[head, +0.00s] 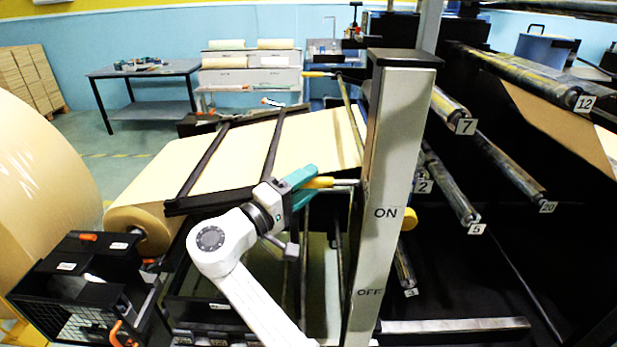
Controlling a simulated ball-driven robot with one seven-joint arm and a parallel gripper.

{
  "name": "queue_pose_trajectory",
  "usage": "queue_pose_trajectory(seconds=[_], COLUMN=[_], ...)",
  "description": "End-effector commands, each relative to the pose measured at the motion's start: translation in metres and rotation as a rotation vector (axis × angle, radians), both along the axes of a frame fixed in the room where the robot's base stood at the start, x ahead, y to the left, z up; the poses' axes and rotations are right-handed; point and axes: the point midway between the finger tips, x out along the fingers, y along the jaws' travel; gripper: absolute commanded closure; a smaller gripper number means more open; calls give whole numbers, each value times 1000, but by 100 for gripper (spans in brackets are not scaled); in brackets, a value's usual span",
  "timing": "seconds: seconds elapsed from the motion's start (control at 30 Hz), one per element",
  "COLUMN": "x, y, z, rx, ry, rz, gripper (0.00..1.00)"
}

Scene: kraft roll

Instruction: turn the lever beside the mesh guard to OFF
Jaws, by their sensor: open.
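The lever is about level, slightly above the height of the ON label (386,212). The OFF label (369,292) is lower on the same post. My gripper (314,184), with teal fingers, is open at the yellow grip, one finger above and one below it. I cannot tell whether the fingers touch it. A black mesh guard (62,318) shows at the lower left, with orange handles.
A brown paper web (240,150) runs behind my arm, with dark bars across it. Another yellow handle (318,74) is higher up. Numbered rollers (450,185) fill the right side. A large kraft roll (35,165) stands at left; a table (150,70) is behind.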

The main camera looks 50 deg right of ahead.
Motion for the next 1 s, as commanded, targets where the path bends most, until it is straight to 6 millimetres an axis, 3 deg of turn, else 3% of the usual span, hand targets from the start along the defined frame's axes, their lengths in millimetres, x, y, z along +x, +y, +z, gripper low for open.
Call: queue_pose_trajectory(seconds=[0.4,0.93,1.0], x=[-2,-1,-1], y=[-9,-9,-9], z=[1,0,1], rx=[1,1,1], ry=[0,0,0], rz=[0,0,0], gripper=[50,100,100])
